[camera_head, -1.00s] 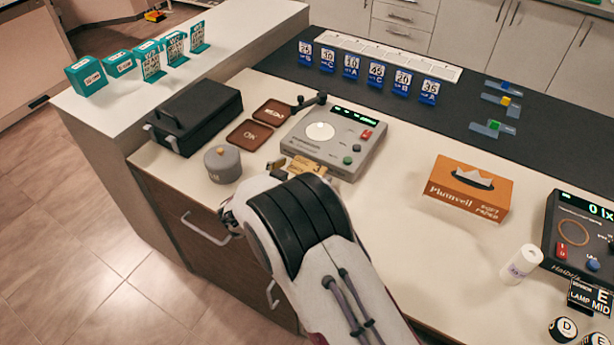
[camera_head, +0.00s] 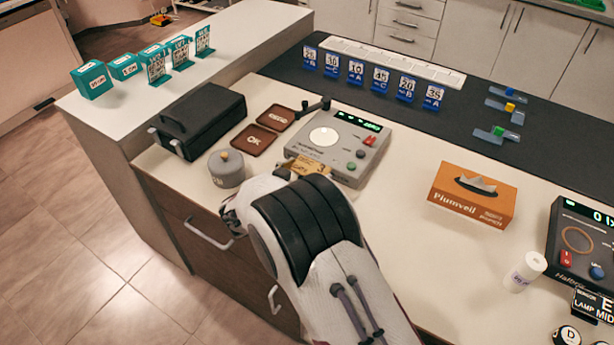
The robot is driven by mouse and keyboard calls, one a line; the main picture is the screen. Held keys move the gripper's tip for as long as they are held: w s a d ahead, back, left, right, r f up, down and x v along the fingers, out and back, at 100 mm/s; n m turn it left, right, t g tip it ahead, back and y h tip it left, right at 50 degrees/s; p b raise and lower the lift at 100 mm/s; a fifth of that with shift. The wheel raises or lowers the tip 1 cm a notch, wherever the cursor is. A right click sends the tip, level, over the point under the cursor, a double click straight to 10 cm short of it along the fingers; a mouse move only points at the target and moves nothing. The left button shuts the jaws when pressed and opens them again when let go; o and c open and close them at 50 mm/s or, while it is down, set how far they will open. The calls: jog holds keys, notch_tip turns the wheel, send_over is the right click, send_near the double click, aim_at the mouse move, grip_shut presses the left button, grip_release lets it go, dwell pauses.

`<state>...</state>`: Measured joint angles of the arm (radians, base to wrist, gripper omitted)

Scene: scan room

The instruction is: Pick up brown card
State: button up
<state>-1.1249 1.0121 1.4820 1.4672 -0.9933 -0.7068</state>
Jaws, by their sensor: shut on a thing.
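The brown card (camera_head: 309,167), a tan piece with dark print, shows just beyond my wrist, in front of the grey device with a white dial (camera_head: 333,146). My gripper (camera_head: 288,172) is mostly hidden behind my own wrist; only a small part shows at the card's near left edge. It is shut on the card. The card's lower part is hidden, and I cannot tell whether it touches the table or the device.
Left of the card are a grey lidded pot (camera_head: 226,170), two brown trays (camera_head: 254,140) and a black case (camera_head: 200,120). An orange tissue box (camera_head: 470,196) and a white roll (camera_head: 527,270) stand to the right. The counter between device and tissue box is clear.

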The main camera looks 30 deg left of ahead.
notch_tip(320, 180, up, 8)
jog(key=shift+r, duration=0.1)
dwell(0.4)
